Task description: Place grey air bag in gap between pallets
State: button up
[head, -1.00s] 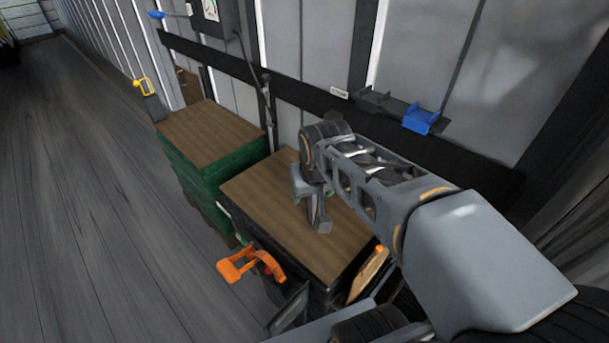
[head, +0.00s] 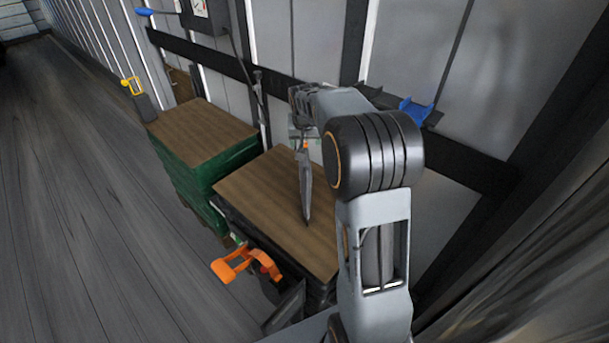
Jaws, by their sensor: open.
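Two wrapped pallet loads with brown tops stand along the wall. The green-wrapped load (head: 182,168) is farther off at left, and the dark-wrapped load (head: 270,215) is nearer. A narrow gap (head: 236,173) runs between them; its depth is hidden. My gripper (head: 306,214) points down over the nearer load's top, right of the gap. It is seen nearly edge-on, its grey fingers overlap, and I see nothing held in it. Whether it touches the top is unclear. I cannot pick out the grey air bag with certainty.
An orange-handled tool (head: 240,267) stands at the nearer load's front left corner. A blue holder (head: 416,112) sits on the dark wall rail. A gauge box (head: 203,14) with a hanging hose is on the wall. Floor at left is clear.

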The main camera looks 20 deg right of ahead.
aim_at(305, 147)
jog(key=shift+p+x, duration=0.5)
jog(key=shift+x, duration=2.95)
jog(key=shift+s+a, duration=0.1)
jog(key=shift+c, duration=0.2)
grip_shut()
